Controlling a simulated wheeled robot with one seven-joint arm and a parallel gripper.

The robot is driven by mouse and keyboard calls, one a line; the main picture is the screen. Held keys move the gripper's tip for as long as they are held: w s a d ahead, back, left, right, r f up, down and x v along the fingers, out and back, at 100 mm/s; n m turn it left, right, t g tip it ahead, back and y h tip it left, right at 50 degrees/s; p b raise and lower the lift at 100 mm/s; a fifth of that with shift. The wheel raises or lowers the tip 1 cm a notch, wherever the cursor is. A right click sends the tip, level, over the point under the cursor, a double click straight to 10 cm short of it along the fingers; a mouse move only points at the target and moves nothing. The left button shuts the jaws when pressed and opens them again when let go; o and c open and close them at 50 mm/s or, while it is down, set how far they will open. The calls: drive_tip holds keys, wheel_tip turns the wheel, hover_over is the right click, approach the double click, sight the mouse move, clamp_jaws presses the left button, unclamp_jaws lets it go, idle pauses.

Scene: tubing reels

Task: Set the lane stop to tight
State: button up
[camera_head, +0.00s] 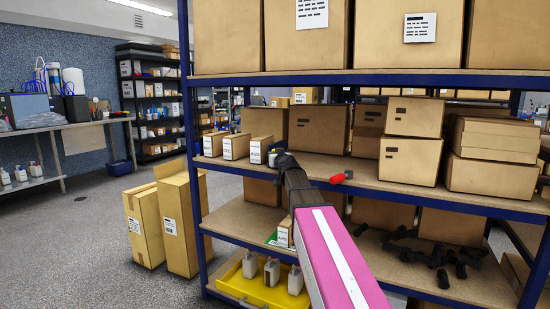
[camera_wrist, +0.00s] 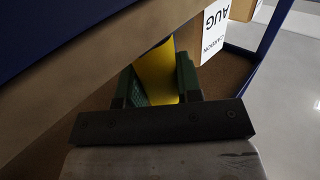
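I cannot pick out the lane stop for certain. A small red piece (camera_head: 341,178) lies near the front edge of the middle shelf, just right of my gripper. My gripper (camera_head: 284,160) is at that shelf's front edge, near the small white-labelled boxes. In the wrist view the two dark green fingers of my gripper (camera_wrist: 158,85) stand apart. A flat yellow surface (camera_wrist: 156,70) shows between them; whether the fingers touch it cannot be told. My pink and white arm hides part of the shelves below.
The blue-framed shelf (camera_head: 440,205) holds boxes close around my gripper. A yellow tray (camera_head: 232,286) with several grey bottles sits low left. Black fittings (camera_head: 452,262) lie on the lower shelf. Tall cartons (camera_head: 182,222) stand left; the floor (camera_head: 80,240) beyond is clear.

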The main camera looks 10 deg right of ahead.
clamp_jaws()
drive_tip(key=shift+w+a, duration=0.7)
drive_tip(key=shift+a, duration=0.2)
drive_tip(key=shift+w+a, duration=0.65)
drive_tip(key=shift+a, duration=0.25)
drive_tip(key=o, duration=0.7)
unclamp_jaws()
drive_tip(key=shift+o, duration=0.2)
drive_tip(key=shift+s, duration=0.2)
drive_tip(key=s+d, duration=0.1)
drive_tip(key=s, duration=0.9)
drive_tip(key=shift+s+d, duration=0.25)
drive_tip(key=shift+d, duration=0.1)
